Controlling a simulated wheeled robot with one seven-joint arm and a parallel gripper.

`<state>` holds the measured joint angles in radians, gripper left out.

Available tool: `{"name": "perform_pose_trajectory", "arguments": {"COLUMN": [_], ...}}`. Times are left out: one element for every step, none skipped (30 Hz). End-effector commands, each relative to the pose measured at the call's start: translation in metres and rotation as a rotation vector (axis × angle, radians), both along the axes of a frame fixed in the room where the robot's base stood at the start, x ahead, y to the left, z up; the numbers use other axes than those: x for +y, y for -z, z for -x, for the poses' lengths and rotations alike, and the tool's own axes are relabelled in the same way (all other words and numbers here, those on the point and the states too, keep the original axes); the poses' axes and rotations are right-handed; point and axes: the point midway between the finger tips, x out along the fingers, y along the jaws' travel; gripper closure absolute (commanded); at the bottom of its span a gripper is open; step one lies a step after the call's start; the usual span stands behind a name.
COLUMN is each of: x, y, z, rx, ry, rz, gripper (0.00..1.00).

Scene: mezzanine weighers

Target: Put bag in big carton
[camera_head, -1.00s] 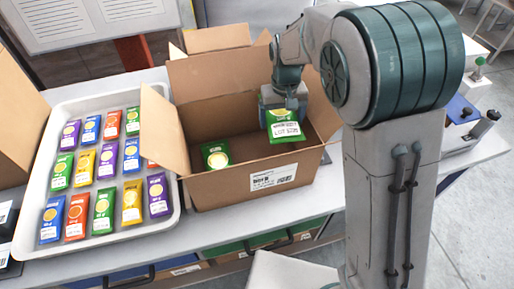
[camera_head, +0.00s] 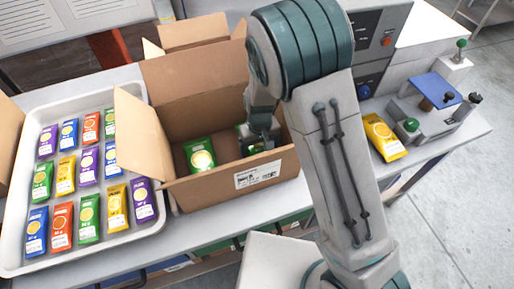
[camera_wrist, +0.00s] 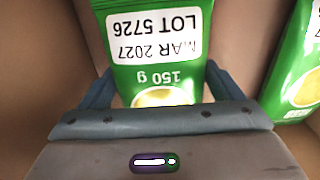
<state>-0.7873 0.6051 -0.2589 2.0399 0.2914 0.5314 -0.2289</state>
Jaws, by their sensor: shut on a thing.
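The big carton (camera_head: 185,75) stands open on the bench with its flaps up. A green bag (camera_head: 200,153) lies in its left part; its edge also shows at the right of the wrist view (camera_wrist: 297,75). My gripper (camera_head: 252,138) is down inside the carton's right part, partly hidden by my arm. In the wrist view my gripper (camera_wrist: 155,95) is shut on a second green bag (camera_wrist: 150,73), whose white label reads MAR 2027, LOT 5726. Whether this bag touches the carton floor I cannot tell.
A white tray (camera_head: 22,255) with rows of coloured bags stands left of the carton. A yellow bag (camera_head: 384,138) lies on the bench at right, beside a device with a blue plate (camera_head: 433,88). Another carton's flap (camera_head: 8,140) shows at the left edge.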

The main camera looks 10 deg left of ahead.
Motion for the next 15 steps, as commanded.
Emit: {"name": "perform_pose_trajectory", "arguments": {"x": [0.000, 0.000, 0.000, 0.000, 0.001, 0.001, 0.001, 0.001, 0.001, 0.001, 0.001, 0.001, 0.001, 0.001, 0.001], "y": [0.006, 0.009, 0.012, 0.014, 0.015, 0.016, 0.016, 0.016, 0.016, 0.016, 0.016, 0.016, 0.017, 0.017, 0.019], "z": [0.000, 0.000, 0.000, 0.000, 0.000, 0.000, 0.000, 0.000, 0.000, 0.000, 0.000, 0.000, 0.000, 0.000, 0.000], "rx": [0.002, 0.002, 0.001, 0.000, -0.001, -0.001, -0.001, -0.002, -0.002, -0.002, -0.002, -0.002, -0.002, -0.002, -0.001], "ry": [0.001, 0.001, 0.000, 0.000, -0.001, -0.001, -0.001, -0.001, -0.001, -0.001, -0.001, -0.001, -0.001, -0.001, -0.001], "rz": [0.001, 0.001, 0.001, 0.000, -0.001, -0.001, -0.001, -0.001, -0.001, -0.001, -0.001, -0.001, -0.001, -0.001, -0.001], "gripper": [0.40, 0.40, 0.40, 0.40, 0.40, 0.40, 0.40, 0.40, 0.40, 0.40, 0.40, 0.40, 0.40, 0.40, 0.40]}}
